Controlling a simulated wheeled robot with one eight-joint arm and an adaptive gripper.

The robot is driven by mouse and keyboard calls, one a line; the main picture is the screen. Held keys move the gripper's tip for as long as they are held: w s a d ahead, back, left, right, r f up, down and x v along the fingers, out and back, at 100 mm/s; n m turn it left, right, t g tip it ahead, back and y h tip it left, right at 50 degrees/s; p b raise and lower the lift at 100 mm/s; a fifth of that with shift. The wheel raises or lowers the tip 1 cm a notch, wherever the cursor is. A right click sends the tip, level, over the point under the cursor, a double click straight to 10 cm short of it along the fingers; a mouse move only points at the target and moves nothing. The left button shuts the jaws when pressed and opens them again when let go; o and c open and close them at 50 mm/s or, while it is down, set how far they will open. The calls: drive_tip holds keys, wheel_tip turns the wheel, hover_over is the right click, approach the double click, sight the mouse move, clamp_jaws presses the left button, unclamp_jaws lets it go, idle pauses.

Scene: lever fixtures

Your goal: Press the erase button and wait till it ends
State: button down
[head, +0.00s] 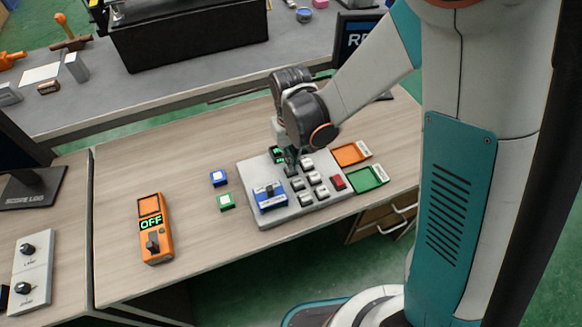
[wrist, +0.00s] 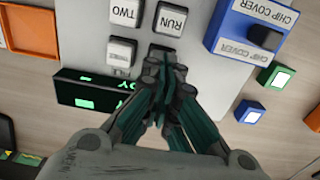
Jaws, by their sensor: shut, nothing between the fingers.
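A grey panel (head: 251,171) on the wooden desk carries several white buttons (head: 314,178). In the wrist view, one button reads RUN (wrist: 171,19) and another reads TWO (wrist: 125,13); a third white button (wrist: 121,52) has no legible label. I cannot make out an ERASE label. My gripper (head: 291,168) points down at the panel, shut and empty. In the wrist view its fingertips (wrist: 163,62) overlap the spot just below RUN, hiding what lies there; contact cannot be told. A dark display (wrist: 90,96) with partly hidden green text is beside the fingers.
A blue chip cover (head: 271,196) stands on the panel's left part, and a red button (head: 338,182) on its right. Orange (head: 350,154) and green (head: 367,179) trays lie right of it. An orange meter (head: 155,230) reads OFF.

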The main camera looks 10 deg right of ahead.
drive_tip(key=shift+f+b, duration=0.8)
drive_tip(key=shift+f, duration=0.15)
wheel_tip(320, 180, up, 8)
drive_tip(key=p, duration=0.5)
drive_tip(key=shift+p, duration=0.3)
idle(0.4)
idle(0.3)
drive_tip(key=w+d+r+t+p, duration=0.25)
drive_tip(key=d+r, duration=0.25)
drive_tip(key=r, duration=0.5)
drive_tip(key=s+d+r+m+t+b, duration=0.1)
drive_tip(key=s+d+r+t, duration=0.1)
drive_tip(key=s+d+r, duration=0.2)
drive_tip(key=s+d+r+m+t+b, duration=0.1)
drive_tip(key=s+d+r, duration=0.4)
drive_tip(key=s, duration=0.6)
drive_tip(key=shift+s+d+r+m+t, duration=0.15)
drive_tip(key=shift+s+m+t, duration=0.1)
drive_tip(key=shift+m+t, duration=0.5)
